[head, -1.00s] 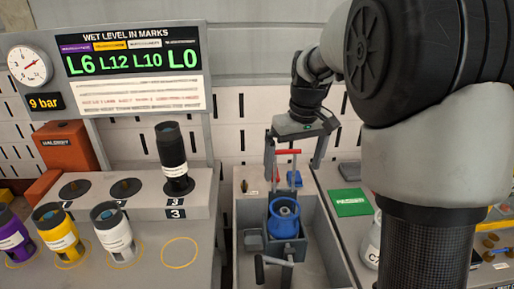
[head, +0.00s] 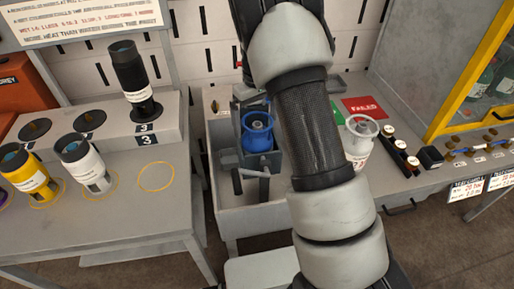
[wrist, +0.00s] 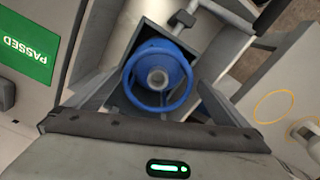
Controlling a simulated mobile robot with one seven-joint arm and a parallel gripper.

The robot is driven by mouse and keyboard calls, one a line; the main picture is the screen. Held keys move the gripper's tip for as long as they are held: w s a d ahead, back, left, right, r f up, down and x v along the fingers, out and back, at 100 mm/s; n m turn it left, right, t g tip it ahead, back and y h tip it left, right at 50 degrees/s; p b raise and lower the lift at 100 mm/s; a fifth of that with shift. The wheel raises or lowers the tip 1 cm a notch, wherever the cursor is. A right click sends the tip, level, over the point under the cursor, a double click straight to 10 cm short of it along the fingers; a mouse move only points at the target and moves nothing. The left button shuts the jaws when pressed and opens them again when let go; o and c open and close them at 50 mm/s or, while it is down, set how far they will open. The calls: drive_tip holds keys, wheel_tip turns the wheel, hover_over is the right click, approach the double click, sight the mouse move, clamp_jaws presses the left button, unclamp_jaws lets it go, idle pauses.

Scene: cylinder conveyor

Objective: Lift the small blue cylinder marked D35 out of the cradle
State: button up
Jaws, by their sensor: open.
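The small blue cylinder (head: 257,135) stands in the grey cradle (head: 266,160) inside the grey trough; no D35 marking is readable. In the wrist view the cylinder (wrist: 158,78) shows from above, with its round blue collar and pale valve, inside the square cradle opening. My gripper (head: 256,105) is open and down at the cylinder, with a grey finger on its left in the head view. My arm hides the rest of the gripper there. I cannot tell whether a finger touches the cylinder.
The grey trough (head: 228,208) has walls around the cradle. A lever (head: 228,181) stands in front of it. A white cylinder (head: 359,142) stands to the right near the red FAILED mat (head: 364,108). Yellow, white and black cylinders stand on the left bench.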

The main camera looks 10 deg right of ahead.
sight(257, 142)
wheel_tip(257, 142, down, 6)
drive_tip(key=shift+d+f, duration=0.15)
drive_tip(key=shift+d, duration=0.1)
drive_tip(key=c, duration=1.9)
drive_tip(key=shift+c, duration=0.4)
drive_tip(key=shift+w+r, duration=0.1)
drive_tip(key=shift+r, duration=0.15)
